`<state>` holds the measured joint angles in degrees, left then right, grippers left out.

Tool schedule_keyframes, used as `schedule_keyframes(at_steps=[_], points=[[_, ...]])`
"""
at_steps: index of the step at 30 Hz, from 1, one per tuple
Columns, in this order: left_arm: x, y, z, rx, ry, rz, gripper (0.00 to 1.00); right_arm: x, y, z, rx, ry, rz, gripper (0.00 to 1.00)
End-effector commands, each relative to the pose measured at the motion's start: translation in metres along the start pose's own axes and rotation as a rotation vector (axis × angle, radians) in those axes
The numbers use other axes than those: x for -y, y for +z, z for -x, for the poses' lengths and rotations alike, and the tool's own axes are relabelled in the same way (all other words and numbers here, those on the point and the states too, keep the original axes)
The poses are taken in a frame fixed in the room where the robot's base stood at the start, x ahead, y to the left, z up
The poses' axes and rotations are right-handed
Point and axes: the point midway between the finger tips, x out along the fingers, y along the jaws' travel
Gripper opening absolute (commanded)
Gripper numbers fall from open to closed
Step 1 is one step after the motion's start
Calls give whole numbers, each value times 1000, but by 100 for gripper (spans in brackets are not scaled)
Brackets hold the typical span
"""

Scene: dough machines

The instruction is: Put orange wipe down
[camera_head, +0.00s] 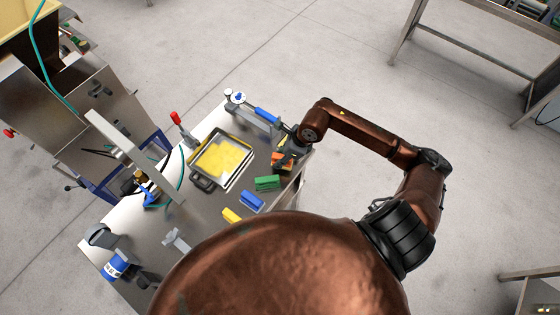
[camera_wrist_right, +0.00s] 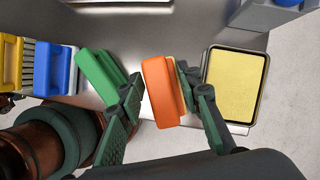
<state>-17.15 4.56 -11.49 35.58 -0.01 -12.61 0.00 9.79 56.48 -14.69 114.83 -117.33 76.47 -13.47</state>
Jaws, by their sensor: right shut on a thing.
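The orange wipe (camera_wrist_right: 162,92) is a block-shaped piece between the two fingers of my right gripper (camera_wrist_right: 160,100) in the wrist view. My right gripper (camera_head: 287,154) is shut on it, and in the head view the orange wipe (camera_head: 282,162) shows partly beneath the gripper at the table's right end. Whether the wipe touches the table (camera_head: 203,211) cannot be told. The green wipe (camera_head: 267,183) lies beside it; it also shows in the wrist view (camera_wrist_right: 100,75). My left gripper is not in view.
A blue wipe (camera_head: 251,201) and a yellow wipe (camera_head: 232,215) continue the row. A shallow tray with a yellow pad (camera_wrist_right: 235,82) sits right of the orange wipe in the wrist view. A larger tray with yellow contents (camera_head: 222,158) stands behind the row.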

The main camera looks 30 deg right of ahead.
Motion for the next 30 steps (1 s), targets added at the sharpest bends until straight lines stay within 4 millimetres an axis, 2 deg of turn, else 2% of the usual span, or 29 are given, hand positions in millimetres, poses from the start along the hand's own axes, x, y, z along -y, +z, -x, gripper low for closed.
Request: schedule_keyframes(at_steps=[6,16,17,19,30], points=[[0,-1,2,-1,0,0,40,0,-11,-27,1,2,-3,13],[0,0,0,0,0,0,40,0,-13,-31,0,0,0,13],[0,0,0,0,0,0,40,0,-13,-31,-1,0,0,33],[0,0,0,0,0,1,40,0,-13,-31,-1,0,0,38],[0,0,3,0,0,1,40,0,-11,-27,0,0,0,39]])
